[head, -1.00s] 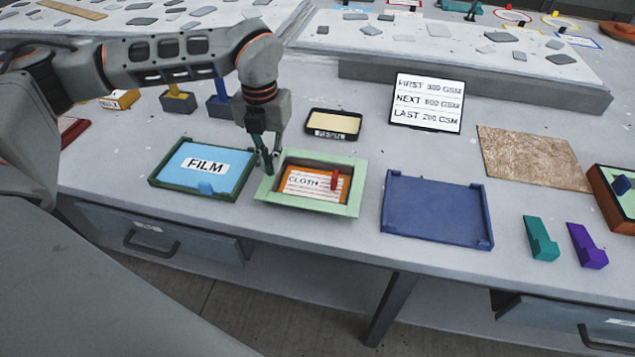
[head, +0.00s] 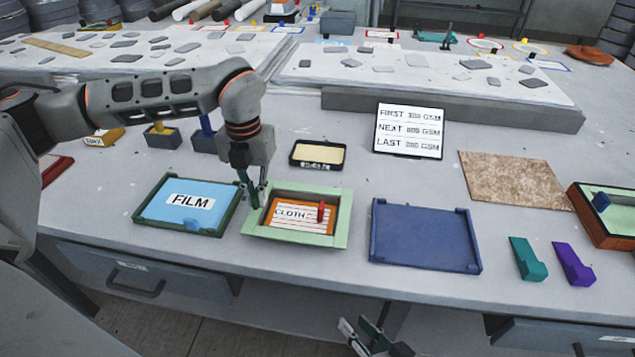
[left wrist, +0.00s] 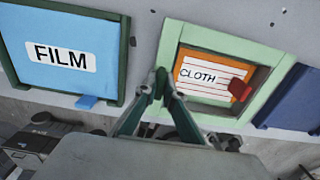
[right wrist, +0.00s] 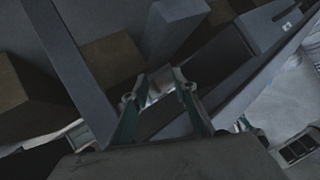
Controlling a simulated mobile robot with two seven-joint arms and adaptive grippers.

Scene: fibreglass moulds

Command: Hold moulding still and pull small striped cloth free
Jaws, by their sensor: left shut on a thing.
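The pale green moulding (head: 340,222) is a raised frame on the bench, also in the left wrist view (left wrist: 170,50). Inside its recess lies the small striped cloth (head: 290,222), orange and white, labelled CLOTH, with a red tab (head: 321,211). It shows in the left wrist view too (left wrist: 200,80). My left gripper (head: 256,203) is shut on the moulding's left rim; its fingertips (left wrist: 158,82) hide part of that rim. My right gripper (head: 368,332) is low at the bottom edge, below the bench front, open and empty. Its fingers stand apart in the right wrist view (right wrist: 155,88).
A blue FILM tray (head: 150,222) in a green frame stands left of the moulding. An empty dark blue tray (head: 424,238) is to its right. A small dark-rimmed tray (head: 318,155) and a sign (head: 408,130) stand behind. Teal (head: 527,260) and purple (head: 573,265) blocks lie further right.

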